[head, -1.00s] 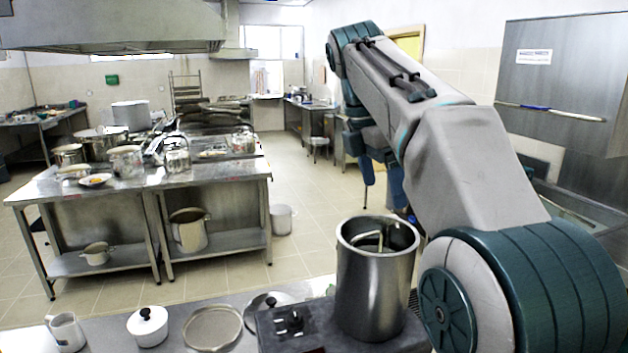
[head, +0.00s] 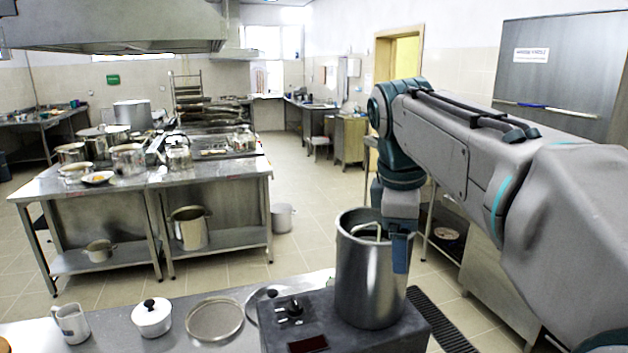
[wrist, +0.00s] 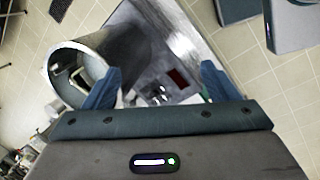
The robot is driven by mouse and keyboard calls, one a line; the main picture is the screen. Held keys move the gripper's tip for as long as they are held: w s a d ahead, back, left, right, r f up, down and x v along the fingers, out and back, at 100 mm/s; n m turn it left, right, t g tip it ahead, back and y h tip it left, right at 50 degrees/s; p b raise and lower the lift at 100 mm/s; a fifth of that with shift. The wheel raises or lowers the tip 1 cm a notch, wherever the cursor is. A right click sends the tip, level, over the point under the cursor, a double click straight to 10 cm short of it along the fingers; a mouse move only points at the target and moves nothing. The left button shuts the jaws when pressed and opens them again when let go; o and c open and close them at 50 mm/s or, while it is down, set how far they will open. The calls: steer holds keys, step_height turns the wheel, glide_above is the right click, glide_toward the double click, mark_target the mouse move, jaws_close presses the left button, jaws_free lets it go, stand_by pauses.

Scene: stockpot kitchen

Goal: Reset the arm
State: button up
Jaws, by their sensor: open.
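My gripper (wrist: 160,88) is open in the wrist view, with its two blue fingers apart and nothing between them. In the head view my gripper (head: 398,252) hangs pointing down at the right side of a tall steel stockpot (head: 368,285), overlapping its rim. The stockpot stands on a dark hotplate (head: 310,325) with a knob. The wrist view shows the stockpot (wrist: 62,78) at the left with a bent metal handle inside it. Whether a finger touches the pot I cannot tell.
The near counter (head: 185,298) holds a white mug (head: 72,325), a white lidded pot (head: 152,318) and a round sieve (head: 215,319). A steel table (head: 120,185) with several pots stands at the back left.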

steer(key=s+f+m+t+y, duration=0.1)
steer(key=s+f+m, duration=0.6)
steer(key=f, duration=0.3)
steer(key=s+d+f+m+b, duration=0.1)
steer(key=s+f+m, duration=0.6)
steer(key=f, duration=0.3)
steer(key=shift+s+f+t+y, duration=0.3)
steer(key=shift+s+t+y, duration=0.05)
steer(key=shift+t+y, duration=0.05)
steer(key=shift+d, duration=0.1)
